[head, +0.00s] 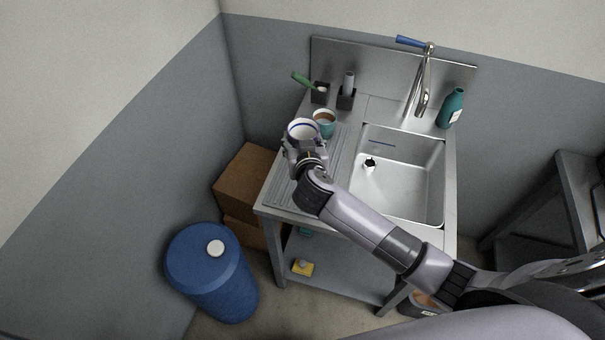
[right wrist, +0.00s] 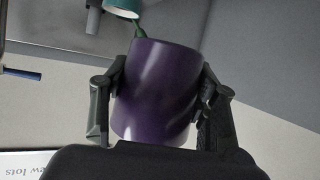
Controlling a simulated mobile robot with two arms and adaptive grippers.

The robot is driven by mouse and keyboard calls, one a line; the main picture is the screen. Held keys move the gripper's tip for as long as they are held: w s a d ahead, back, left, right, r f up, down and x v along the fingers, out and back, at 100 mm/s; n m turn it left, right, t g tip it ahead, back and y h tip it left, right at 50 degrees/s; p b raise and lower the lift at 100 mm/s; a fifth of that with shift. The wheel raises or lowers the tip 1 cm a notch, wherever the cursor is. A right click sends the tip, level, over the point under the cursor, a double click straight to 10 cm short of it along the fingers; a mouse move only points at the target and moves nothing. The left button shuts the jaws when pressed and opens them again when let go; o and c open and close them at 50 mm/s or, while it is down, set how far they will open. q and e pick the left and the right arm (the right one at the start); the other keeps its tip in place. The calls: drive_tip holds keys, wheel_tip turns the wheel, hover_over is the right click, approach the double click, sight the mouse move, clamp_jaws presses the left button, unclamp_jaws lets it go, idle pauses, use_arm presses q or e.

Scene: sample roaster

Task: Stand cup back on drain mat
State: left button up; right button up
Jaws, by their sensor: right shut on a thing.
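A purple cup (right wrist: 157,92) fills the middle of the right wrist view, between the two fingers of my right gripper (right wrist: 158,100). In the head view the cup (head: 302,129) shows its pale inside and dark rim, with its mouth facing up. My right gripper (head: 303,150) is shut on it over the back left of the ribbed grey drain mat (head: 336,163). I cannot tell whether the cup's base touches the mat, as the gripper hides it. My left gripper is not in view.
Behind are two dark holders, one with a green-handled brush (head: 303,80). The sink basin (head: 398,190), tap (head: 424,85) and teal bottle (head: 452,108) are to the right. A blue barrel (head: 212,275) stands on the floor.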

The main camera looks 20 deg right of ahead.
wheel_tip(320, 180, down, 9)
drive_tip(key=shift+w+d+f+b, duration=0.1)
drive_tip(key=shift+f+b, duration=0.1)
drive_tip(key=shift+b, duration=0.2)
drive_tip(key=shift+f, duration=0.3)
wheel_tip(320, 180, down, 4)
drive_tip(key=shift+r+b, duration=0.15)
drive_tip(key=shift+b, duration=0.3)
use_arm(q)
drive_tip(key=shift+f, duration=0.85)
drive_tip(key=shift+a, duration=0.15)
use_arm(e)
drive_tip(key=o, duration=1.4)
drive_tip(key=shift+o, duration=0.2)
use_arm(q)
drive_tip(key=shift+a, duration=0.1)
